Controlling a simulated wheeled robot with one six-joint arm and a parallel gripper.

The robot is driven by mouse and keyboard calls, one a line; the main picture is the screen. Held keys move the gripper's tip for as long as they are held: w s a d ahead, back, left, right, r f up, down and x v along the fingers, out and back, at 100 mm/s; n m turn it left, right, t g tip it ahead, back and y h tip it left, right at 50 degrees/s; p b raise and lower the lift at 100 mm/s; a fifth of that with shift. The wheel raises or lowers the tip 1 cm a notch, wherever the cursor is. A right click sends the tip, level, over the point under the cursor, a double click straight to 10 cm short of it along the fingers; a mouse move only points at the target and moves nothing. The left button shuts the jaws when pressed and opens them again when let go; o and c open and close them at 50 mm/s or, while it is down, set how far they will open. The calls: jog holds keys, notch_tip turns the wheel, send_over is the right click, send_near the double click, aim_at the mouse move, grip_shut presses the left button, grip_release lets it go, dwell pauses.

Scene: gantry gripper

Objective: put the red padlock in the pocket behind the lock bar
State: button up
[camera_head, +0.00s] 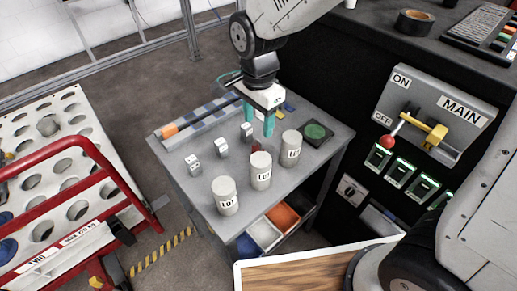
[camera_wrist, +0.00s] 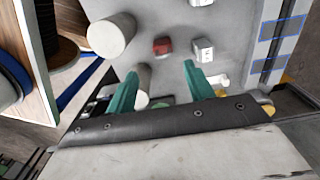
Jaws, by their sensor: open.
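The red padlock (camera_wrist: 162,46) lies on the grey table in the wrist view, seen as a small red block just beyond my fingertips. In the head view only a bit of red (camera_head: 256,146) shows behind a white cylinder. My gripper (camera_head: 259,128) points down over the table with its two teal fingers apart and empty. In the wrist view the fingers (camera_wrist: 160,68) stand short of the padlock, one toward each side. The main switch panel (camera_head: 432,112) at the right carries a yellow bar (camera_head: 436,137) and a red-knobbed lever (camera_head: 387,141). I cannot make out a pocket behind the bar.
Three labelled white cylinders (camera_head: 261,170) stand along the near side of the table (camera_head: 196,186). A green disc (camera_head: 315,131) lies at the right. Bins (camera_head: 284,216) sit below. A red-railed rack (camera_head: 75,150) stands left.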

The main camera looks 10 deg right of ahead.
aim_at(258, 140)
jog(key=f, duration=0.6)
jog(key=shift+w+f, duration=0.15)
jog(key=shift+w, duration=0.1)
grip_shut()
